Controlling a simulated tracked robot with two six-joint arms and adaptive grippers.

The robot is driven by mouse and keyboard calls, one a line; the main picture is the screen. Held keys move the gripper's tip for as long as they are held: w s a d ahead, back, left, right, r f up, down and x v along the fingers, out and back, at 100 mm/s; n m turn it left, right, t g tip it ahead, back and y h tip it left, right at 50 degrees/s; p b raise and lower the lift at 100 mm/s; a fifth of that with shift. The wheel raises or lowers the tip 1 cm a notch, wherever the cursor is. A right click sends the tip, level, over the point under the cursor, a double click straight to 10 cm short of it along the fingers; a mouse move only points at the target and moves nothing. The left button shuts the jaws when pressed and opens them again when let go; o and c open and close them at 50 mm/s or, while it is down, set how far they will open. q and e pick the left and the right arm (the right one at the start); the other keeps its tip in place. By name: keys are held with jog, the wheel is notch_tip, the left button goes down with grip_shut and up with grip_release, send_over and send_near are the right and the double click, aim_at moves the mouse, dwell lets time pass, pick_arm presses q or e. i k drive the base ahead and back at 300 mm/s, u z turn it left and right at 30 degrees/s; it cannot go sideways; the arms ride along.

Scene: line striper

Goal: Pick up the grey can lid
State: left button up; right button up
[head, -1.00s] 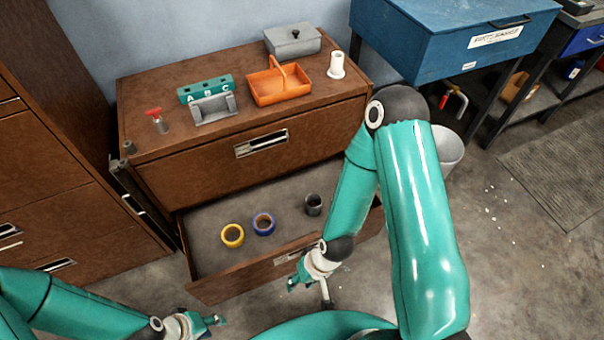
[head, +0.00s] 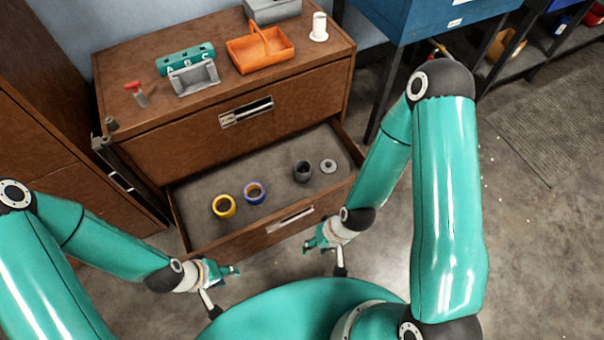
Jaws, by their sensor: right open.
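The grey can lid (head: 328,166) lies flat in the open lower drawer (head: 215,177), near its right end. It looks like a small round disc with a raised centre. A dark grey can (head: 302,172) stands just left of it, apart from it. My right gripper (head: 309,246) is open and empty in front of the drawer's front panel, below and left of the lid in the picture. My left gripper (head: 236,270) is farther left, in front of the drawer; its jaws are too small to read. Neither gripper touches the lid.
A yellow ring (head: 223,206) and a blue ring (head: 255,193) lie in the drawer left of the can. The cabinet top holds an orange basket (head: 260,52), a teal block marked A B C (head: 185,60) and a white spool (head: 319,28). The drawer's front panel (head: 265,236) stands between my grippers and its contents.

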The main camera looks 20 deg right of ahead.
aim_at(328, 166)
jog(key=u, duration=0.05)
jog(key=k, duration=1.7)
jog(key=u, duration=0.4)
jog(key=i, duration=1)
jog(key=z, duration=0.05)
